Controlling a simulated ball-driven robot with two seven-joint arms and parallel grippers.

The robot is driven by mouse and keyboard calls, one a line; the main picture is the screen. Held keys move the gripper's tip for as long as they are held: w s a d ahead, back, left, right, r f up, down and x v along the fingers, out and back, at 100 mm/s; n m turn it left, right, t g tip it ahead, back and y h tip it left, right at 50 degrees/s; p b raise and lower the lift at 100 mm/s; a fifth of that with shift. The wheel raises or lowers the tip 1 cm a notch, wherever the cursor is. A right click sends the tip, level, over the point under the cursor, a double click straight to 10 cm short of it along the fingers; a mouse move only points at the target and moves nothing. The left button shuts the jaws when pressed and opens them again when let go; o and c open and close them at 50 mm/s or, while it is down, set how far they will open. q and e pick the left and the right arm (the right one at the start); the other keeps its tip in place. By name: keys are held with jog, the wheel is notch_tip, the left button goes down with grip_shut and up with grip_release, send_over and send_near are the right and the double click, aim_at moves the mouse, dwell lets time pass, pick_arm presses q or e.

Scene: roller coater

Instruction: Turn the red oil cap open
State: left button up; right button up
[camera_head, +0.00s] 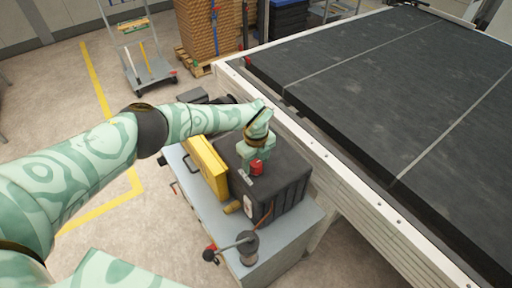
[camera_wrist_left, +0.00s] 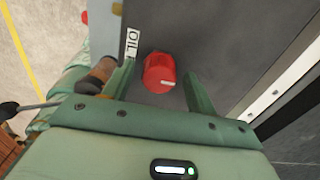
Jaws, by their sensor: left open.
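The red oil cap (camera_head: 257,168) sits on top of a dark grey box-shaped tank (camera_head: 285,185). In the left wrist view the cap (camera_wrist_left: 159,72) is round with a pale mark on its edge, beside a white "OIL" label (camera_wrist_left: 132,43). My left gripper (camera_head: 254,160) is over the tank at the cap. In the wrist view its two fingers (camera_wrist_left: 158,82) are open, one on each side of the cap, with a gap visible on both sides. Whether the fingertips reach down to the cap's height is hard to tell. My right gripper is not in view.
A yellow panel (camera_head: 206,167) stands beside the tank on a grey cabinet (camera_head: 285,245). A lever with a red knob (camera_head: 211,249) is at the cabinet's front. The large roller bed (camera_head: 390,80) with a white frame borders the right. A cart (camera_head: 146,70) stands behind.

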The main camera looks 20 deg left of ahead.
aim_at(256, 163)
pick_arm(q)
notch_tip(256, 163, up, 16)
jog(key=p, duration=0.1)
jog(key=shift+f, duration=0.2)
jog(key=shift+f, duration=0.1)
